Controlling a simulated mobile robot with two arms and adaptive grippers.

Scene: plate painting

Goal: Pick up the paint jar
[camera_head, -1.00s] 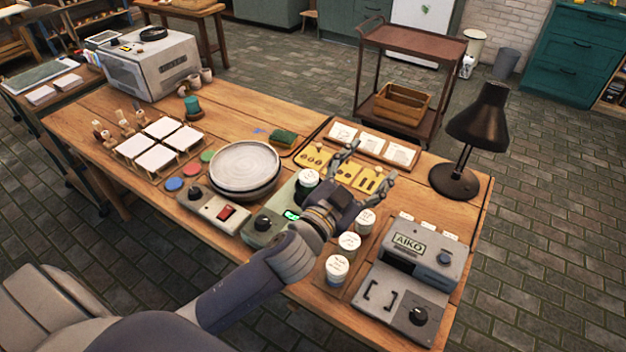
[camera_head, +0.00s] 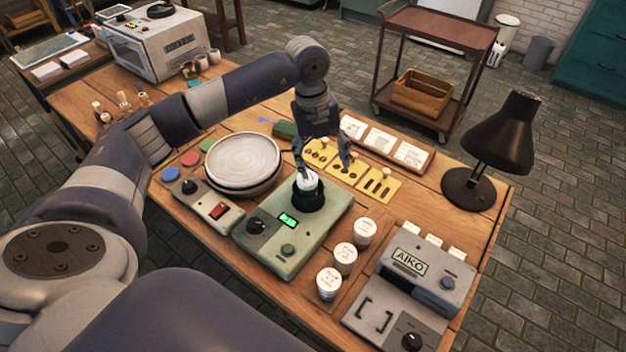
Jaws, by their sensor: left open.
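A paint jar (camera_head: 307,182) with a white lid and green band stands upright in a dark round holder on a green device (camera_head: 325,225) with a lit green display. Three more white-lidded paint jars, the back one (camera_head: 364,231), the middle one (camera_head: 345,257) and the front one (camera_head: 329,284), stand in a row to the right of the device. My left gripper (camera_head: 324,165) points down with its fingers spread, just behind and right of the jar on the device. One finger looks close to that jar; I cannot tell whether they touch. My right gripper is out of view.
A plate (camera_head: 243,160) sits on a wheel with a red-switch control box (camera_head: 212,203) in front. A grey AIKO machine (camera_head: 410,290) and a black lamp (camera_head: 500,145) stand on the right. Yellow stencils (camera_head: 378,186) and a sponge (camera_head: 284,129) lie behind the device.

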